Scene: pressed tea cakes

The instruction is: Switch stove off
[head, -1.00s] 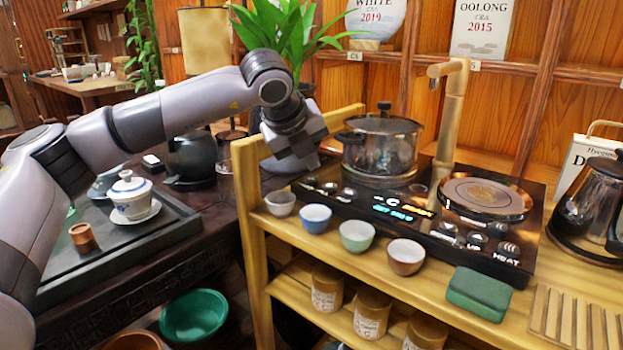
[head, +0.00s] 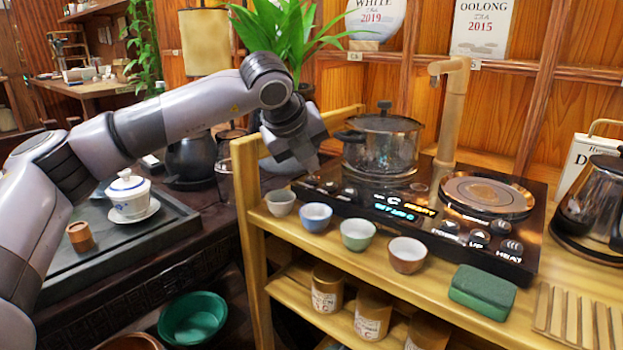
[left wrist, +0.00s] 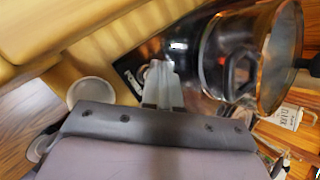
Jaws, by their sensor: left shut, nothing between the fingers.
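The black stove (head: 425,215) stands on the wooden shelf with a lit display (head: 404,207) and several silver buttons along its front edge. A glass pot (head: 380,148) with a dark lid sits on its left burner; the right burner (head: 487,193) is bare. My left gripper (head: 314,172) points down at the stove's front left corner, by the leftmost buttons. In the left wrist view its fingers (left wrist: 162,85) are together and empty, over the panel's lettered corner. I cannot tell whether they touch a button. My right gripper is not in view.
Several small cups, including a blue one (head: 316,216) and a brown one (head: 407,254), line the shelf before the stove. A green sponge (head: 482,291) lies at front right. A kettle (head: 592,200) stands right, a bamboo spout (head: 452,115) behind.

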